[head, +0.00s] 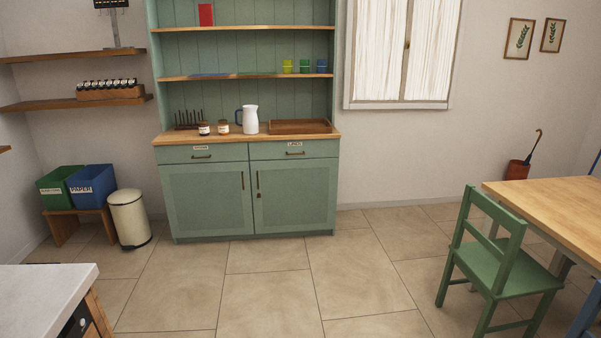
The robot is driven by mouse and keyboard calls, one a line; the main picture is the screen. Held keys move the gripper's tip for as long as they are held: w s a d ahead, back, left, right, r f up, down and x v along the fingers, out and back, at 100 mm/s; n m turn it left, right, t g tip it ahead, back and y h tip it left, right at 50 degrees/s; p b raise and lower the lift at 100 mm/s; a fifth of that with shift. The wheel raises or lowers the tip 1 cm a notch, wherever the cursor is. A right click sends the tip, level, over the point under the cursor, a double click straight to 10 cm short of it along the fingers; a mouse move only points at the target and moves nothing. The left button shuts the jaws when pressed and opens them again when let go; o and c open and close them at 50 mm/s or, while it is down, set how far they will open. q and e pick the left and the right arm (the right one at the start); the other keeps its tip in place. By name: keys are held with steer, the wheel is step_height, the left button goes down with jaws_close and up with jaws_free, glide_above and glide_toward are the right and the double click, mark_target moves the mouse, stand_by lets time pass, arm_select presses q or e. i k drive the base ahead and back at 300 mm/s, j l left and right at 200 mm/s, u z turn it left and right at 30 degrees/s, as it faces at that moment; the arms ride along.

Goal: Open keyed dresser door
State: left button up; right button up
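A green dresser (246,151) stands against the back wall, some way off across the floor. Its lower part has a left door (205,198) and a right door (297,195), both shut. The left door has a dark upright handle (242,181) near the middle seam. The right door has a handle (258,180) near the same seam, with a small brass-coloured spot below it. It is too small to tell whether this is a key or a lock. Two shut drawers with labels sit above the doors. Neither of my grippers is in view.
A green chair (490,262) and wooden table (560,205) stand at the right. A pale counter (40,295) is at the lower left. A cream bin (130,220) stands left of the dresser. The tiled floor (270,285) before the dresser is clear.

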mark_target(297, 194)
steer(key=i+j+u, duration=0.1)
steer(key=i+u, duration=0.15)
steer(key=i, duration=0.9)
steer(key=i+l+u, duration=0.25)
steer(key=i, duration=0.9)
steer(key=i+u, duration=0.45)
steer(key=i, duration=1.1)
